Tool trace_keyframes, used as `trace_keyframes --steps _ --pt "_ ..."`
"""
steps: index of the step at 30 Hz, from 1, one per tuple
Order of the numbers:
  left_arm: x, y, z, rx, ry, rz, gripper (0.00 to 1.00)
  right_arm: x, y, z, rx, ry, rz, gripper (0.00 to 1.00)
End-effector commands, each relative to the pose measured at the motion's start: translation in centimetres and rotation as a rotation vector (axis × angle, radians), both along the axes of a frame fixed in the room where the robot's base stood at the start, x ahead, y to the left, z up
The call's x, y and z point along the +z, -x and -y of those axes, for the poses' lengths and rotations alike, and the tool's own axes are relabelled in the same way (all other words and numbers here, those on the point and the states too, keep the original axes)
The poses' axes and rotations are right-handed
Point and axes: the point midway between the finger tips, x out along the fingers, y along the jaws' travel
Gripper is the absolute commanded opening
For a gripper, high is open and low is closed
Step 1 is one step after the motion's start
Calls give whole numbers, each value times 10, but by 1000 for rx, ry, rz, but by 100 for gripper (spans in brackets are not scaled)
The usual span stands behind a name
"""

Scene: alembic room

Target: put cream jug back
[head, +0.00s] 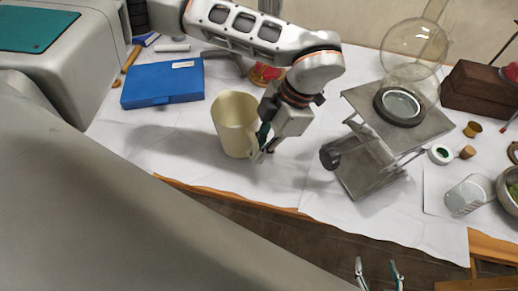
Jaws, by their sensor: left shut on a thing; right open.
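The cream jug (234,122) stands upright on the white-covered table, left of the middle in the head view. Its open top faces up and looks empty. My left gripper (262,150) reaches down from above at the jug's right side and is shut on it there, around the handle area; the fingers partly hide that part. My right gripper (379,274) shows only as two fingertips at the bottom edge, spread apart and empty, in front of the table.
A blue case (162,85) lies left of the jug. A metal lab jack (375,165) with a glass flask (412,50) above it stands to the right. A wooden box (477,88), a glass jar (466,198) and small containers stand further right. Clear cloth lies left of the jug.

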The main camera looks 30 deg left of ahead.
Motion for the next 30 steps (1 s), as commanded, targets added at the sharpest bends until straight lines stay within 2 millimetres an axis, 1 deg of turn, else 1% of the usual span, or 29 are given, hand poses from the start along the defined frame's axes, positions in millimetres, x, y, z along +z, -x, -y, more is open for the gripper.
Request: trace_keyframes --steps 2,3,5,15,19,23,30 --pt "-2 0 0 0 -1 -1 0 -2 2 0 1 0 -4 55" --pt "-3 0 0 -1 0 -1 12 -2 3 0 0 0 -6 55" --pt "-2 0 0 -1 0 -1 26 -3 5 0 1 0 -9 55" --pt "-2 0 0 0 0 0 26 -3 5 0 2 0 -9 55" --pt "7 -2 2 0 0 1 26 0 2 0 2 -1 -4 55" --pt "26 -8 8 -2 1 5 26 4 -2 -1 2 -2 4 55" --pt "73 -22 22 -1 0 6 26 8 -6 -1 1 -5 11 55"
